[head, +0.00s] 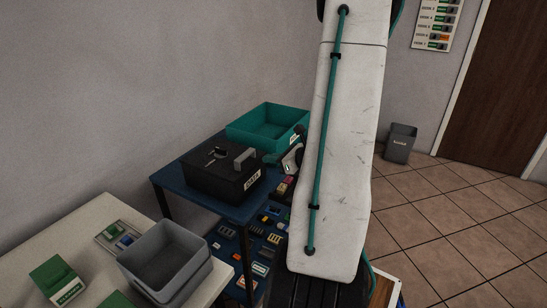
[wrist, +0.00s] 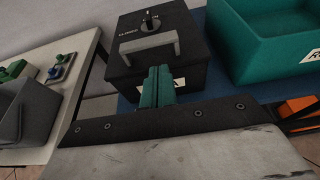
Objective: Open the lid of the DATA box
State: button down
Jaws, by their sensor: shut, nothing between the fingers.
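The DATA box (head: 222,188) is a black box on the blue table, with a pale label on its front. In the wrist view the same box (wrist: 194,76) fills the upper middle. Its lid (head: 203,172) lies flat and looks closed. A grey bar handle (wrist: 148,49) stands near the lid's front edge, and a dark knob (wrist: 150,22) sits further back. My gripper (wrist: 159,72) has teal fingers held together with nothing between them. They overlap the box's front and label in the wrist view, below the handle. Whether they touch the box cannot be told.
A teal open bin (head: 268,121) stands behind the box on the blue table (head: 172,184). A grey bin (head: 165,262) and green pieces (head: 55,281) sit on the pale table at left. Small parts lie on a shelf below. A waste bin (head: 399,144) stands by the door.

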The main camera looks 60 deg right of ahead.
jog(key=x, duration=0.6)
jog(key=shift+w+a, duration=0.15)
jog(key=shift+w, duration=0.05)
jog(key=shift+f, duration=0.1)
